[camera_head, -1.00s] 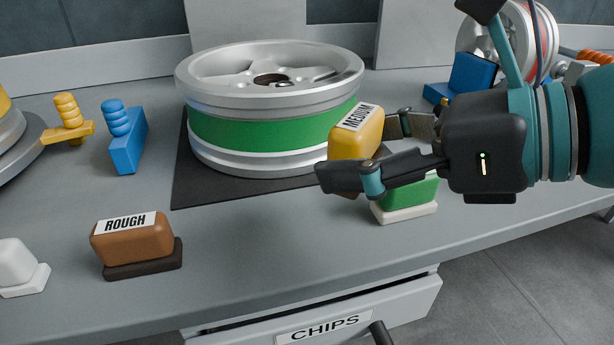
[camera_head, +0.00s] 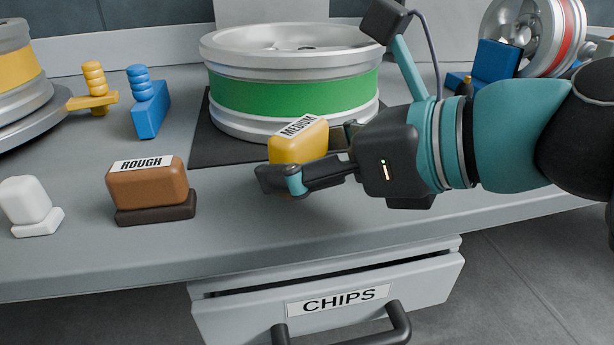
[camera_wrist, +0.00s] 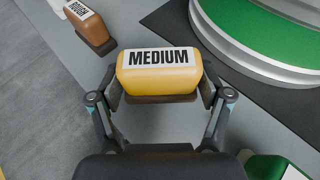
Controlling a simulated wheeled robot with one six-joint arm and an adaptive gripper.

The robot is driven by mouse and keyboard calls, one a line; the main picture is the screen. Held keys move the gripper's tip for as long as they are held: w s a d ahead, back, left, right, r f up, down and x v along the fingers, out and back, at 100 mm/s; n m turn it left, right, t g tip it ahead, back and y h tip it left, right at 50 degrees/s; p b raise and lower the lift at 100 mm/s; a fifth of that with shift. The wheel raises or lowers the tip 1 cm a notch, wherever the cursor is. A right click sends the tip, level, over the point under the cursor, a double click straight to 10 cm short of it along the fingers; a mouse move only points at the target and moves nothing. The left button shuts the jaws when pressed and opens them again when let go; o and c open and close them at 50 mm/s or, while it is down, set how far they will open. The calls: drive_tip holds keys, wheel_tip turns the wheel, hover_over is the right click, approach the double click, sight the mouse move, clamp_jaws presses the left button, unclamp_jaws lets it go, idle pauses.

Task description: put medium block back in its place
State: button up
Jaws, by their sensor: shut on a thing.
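The medium block (camera_head: 290,145) is yellow with a brown underside and a white label reading MEDIUM. My gripper (camera_head: 310,158) is shut on it, with one finger on each end. In the wrist view the block (camera_wrist: 158,78) sits level and upright between the fingers of my gripper (camera_wrist: 163,90). It is over the bench in front of the green-banded wheel. I cannot tell whether its underside touches the bench. The brown rough block (camera_head: 147,185) stands to its left on a dark base, with bare bench between them.
The green-banded wheel (camera_head: 290,95) stands on a dark mat (camera_head: 225,150) close behind the block. A white block (camera_head: 28,205) is at far left. A green block (camera_wrist: 270,168) shows at the wrist view's lower right. The CHIPS drawer (camera_head: 335,300) is below the bench edge.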

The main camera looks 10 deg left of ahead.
drive_tip(key=shift+f+b, duration=0.4)
drive_tip(key=shift+f, duration=0.55)
drive_tip(key=shift+f, duration=0.1)
drive_tip(key=o, duration=1.2)
